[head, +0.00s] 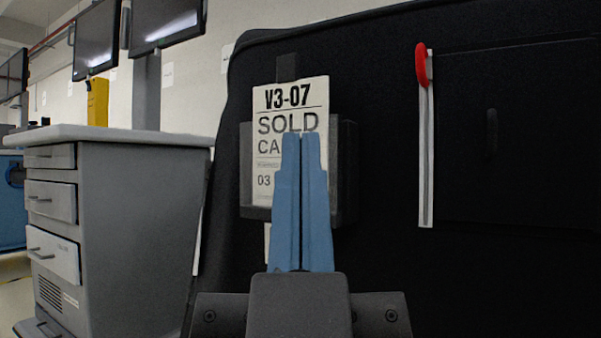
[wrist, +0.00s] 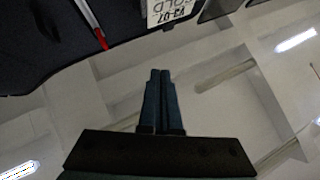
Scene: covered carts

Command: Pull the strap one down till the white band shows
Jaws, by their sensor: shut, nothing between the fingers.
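A red pull loop (head: 422,65) sits at the top end of a narrow upright pale strip (head: 426,160) on the black cover. The strip has light edges and a greyer middle. I cannot make out a separate white band. In the wrist view the red loop (wrist: 101,40) and strip (wrist: 87,14) show at the upper left. My gripper (head: 304,136) has blue fingers pressed together, empty. In the head view it is left of the strip, in front of a card, and apart from the loop. It also shows in the wrist view (wrist: 160,71).
The black cover (head: 390,275) fills the right side. A card reading "V3-07 SOLD" (head: 290,96) stands in a dark holder (head: 344,165), partly hidden by my fingers. A dark handle-like piece (head: 491,131) is right of the strip. A grey drawer cabinet (head: 140,230) stands at left.

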